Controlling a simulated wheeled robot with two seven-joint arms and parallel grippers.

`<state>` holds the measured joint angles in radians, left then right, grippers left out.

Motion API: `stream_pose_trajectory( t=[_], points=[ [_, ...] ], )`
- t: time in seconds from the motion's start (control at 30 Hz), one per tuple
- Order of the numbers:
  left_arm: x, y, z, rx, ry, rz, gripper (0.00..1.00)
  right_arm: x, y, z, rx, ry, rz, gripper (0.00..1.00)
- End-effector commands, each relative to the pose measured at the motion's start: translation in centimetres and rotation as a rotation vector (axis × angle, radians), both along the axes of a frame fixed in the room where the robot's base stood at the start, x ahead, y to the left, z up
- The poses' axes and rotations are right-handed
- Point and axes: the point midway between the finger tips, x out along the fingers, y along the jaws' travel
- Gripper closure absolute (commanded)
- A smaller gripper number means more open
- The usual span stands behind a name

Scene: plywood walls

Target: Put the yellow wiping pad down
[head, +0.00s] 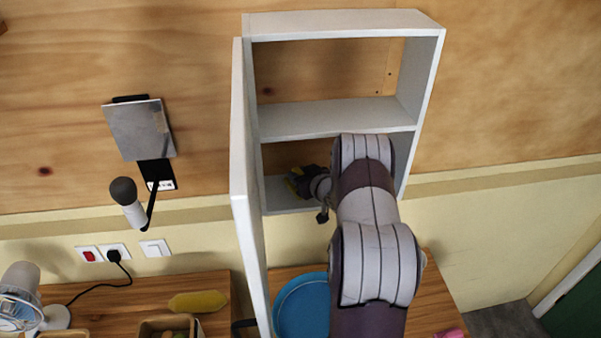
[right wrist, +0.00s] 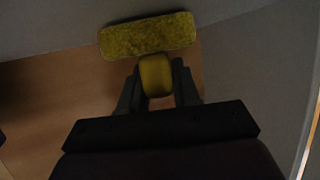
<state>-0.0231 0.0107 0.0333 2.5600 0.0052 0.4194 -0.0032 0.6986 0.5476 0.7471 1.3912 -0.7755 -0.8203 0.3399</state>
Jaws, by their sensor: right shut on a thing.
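The yellow wiping pad (right wrist: 148,36) shows in the right wrist view as a flat mottled block with a rounded yellow grip (right wrist: 155,75) on it. My right gripper (right wrist: 157,92) is shut on that grip. In the head view my right gripper (head: 308,182) is inside the lower compartment of the white wall cabinet (head: 338,118), near its left side. The pad is close to the cabinet's pale surface; I cannot tell whether it touches. In the head view the pad is mostly hidden in shadow by the gripper. My left gripper is not in view.
The cabinet door (head: 243,180) stands open on the left, close to my right gripper. Below are a wooden counter (head: 245,300), a blue round dish (head: 303,305), a yellow object (head: 198,301) and a fan (head: 22,295). A lamp (head: 128,200) hangs on the wall at left.

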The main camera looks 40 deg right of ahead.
Motion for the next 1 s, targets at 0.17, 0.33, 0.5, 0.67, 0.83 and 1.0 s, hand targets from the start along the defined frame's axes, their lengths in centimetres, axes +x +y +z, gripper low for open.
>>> stream_pose_trajectory(
  t=[0.17,0.33,0.5,0.67,0.83,1.0],
  points=[
    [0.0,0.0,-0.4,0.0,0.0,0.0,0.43,0.0,0.0,-0.4,0.0,0.0,0.0,0.62],
    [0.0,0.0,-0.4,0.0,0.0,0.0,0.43,0.0,0.0,-0.3,0.0,0.0,0.0,0.43],
    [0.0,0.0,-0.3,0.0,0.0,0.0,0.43,0.0,0.0,-0.2,0.0,0.0,0.0,0.43],
    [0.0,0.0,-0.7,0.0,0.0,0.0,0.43,-0.9,0.0,0.2,0.0,0.0,-0.001,0.43],
    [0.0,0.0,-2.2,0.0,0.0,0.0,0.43,-4.5,0.3,1.5,-0.001,-0.001,-0.004,0.43],
    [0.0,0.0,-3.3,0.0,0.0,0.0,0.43,-8.0,0.8,3.1,-0.002,-0.002,-0.002,0.43]
  ],
)
